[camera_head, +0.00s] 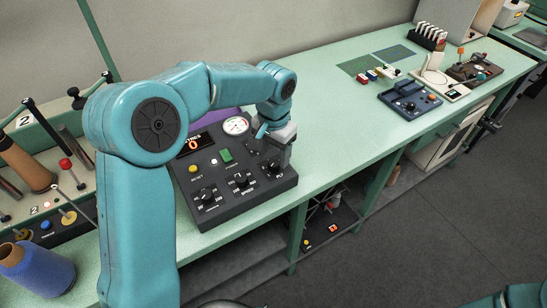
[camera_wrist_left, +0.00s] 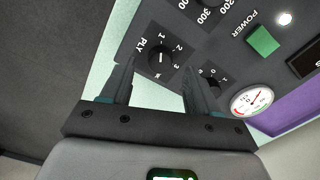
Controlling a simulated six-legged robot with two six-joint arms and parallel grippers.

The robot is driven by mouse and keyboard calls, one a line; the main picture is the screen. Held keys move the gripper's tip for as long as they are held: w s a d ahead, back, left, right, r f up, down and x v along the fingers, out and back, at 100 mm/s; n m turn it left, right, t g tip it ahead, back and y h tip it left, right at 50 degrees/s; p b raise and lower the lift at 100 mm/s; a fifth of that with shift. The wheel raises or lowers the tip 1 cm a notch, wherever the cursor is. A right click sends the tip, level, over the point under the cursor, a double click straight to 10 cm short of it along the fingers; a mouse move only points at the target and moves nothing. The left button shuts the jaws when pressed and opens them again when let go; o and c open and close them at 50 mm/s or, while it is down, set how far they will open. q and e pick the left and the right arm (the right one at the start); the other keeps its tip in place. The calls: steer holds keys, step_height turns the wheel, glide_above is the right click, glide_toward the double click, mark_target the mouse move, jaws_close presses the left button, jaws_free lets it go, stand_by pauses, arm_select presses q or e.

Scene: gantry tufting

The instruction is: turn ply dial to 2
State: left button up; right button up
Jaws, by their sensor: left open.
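The ply dial (camera_wrist_left: 160,58) is a round black knob on a dark control panel (camera_wrist_left: 122,50), with the marks 1, 2 and 3 around it. Its pale pointer line seems to face the 1, but it is small. My left gripper (camera_wrist_left: 158,68) is open, with one finger to each side of the dial in the wrist view; I cannot tell whether either touches it. In the head view the ply dial (camera_head: 276,169) shows just below the left gripper (camera_head: 278,160), near the panel's right end. My right gripper is out of view.
The panel also carries other knobs (camera_head: 241,181), a green power button (camera_head: 226,155), a round gauge (camera_head: 236,126) and a red display. A blue yarn cone (camera_head: 35,272) stands at left. The green bench (camera_head: 335,140) is clear right of the panel; a blue device (camera_head: 409,101) stands farther along.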

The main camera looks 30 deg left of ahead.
mark_target(274, 162)
arm_select(q)
step_height(274, 162, down, 3)
steer(key=shift+w+r, duration=0.1)
steer(key=shift+w, duration=0.05)
steer(key=c, duration=1)
steer(key=shift+m, duration=0.3)
steer(key=m+p, duration=0.1)
steer(key=m, duration=1)
steer(key=shift+p, duration=0.4)
